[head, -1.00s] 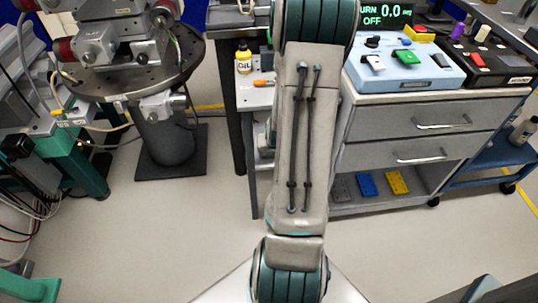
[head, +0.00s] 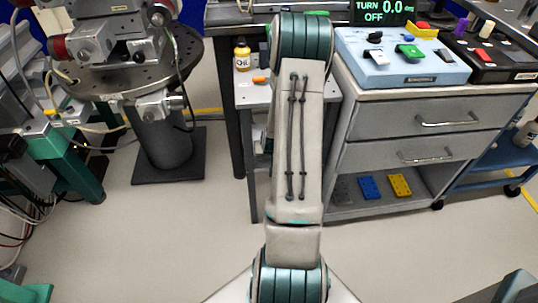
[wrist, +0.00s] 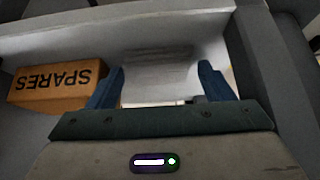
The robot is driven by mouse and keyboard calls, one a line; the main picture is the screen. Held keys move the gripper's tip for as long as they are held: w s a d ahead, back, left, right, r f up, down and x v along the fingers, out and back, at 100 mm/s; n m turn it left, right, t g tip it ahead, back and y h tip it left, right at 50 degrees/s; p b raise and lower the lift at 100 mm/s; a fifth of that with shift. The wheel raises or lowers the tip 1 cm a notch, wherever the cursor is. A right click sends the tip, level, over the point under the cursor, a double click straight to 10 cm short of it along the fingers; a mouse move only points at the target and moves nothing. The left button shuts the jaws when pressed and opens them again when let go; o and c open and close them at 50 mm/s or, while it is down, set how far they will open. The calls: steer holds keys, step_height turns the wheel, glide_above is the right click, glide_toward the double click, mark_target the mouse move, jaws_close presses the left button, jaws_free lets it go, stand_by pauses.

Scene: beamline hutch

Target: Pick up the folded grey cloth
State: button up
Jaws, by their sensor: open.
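In the wrist view, my gripper (wrist: 161,70) is open, with its two blue fingers apart and nothing held between them. A dim grey layered shape, which looks like the folded grey cloth (wrist: 157,58), lies ahead of the gap between the fingers. Its edges blend into the grey surface around it. I cannot tell how far it is from the fingertips. In the head view, the gripper and the cloth are hidden; only my arm shows there.
An orange-brown box marked SPARES (wrist: 58,86) sits just left of the left finger. A grey wall or post stands close on the right. In the head view, a drawer cabinet (head: 425,103) and a small side table with a yellow oil bottle (head: 242,55) flank my arm.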

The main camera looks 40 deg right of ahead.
steer(key=shift+c, duration=0.3)
steer(key=c, duration=0.7)
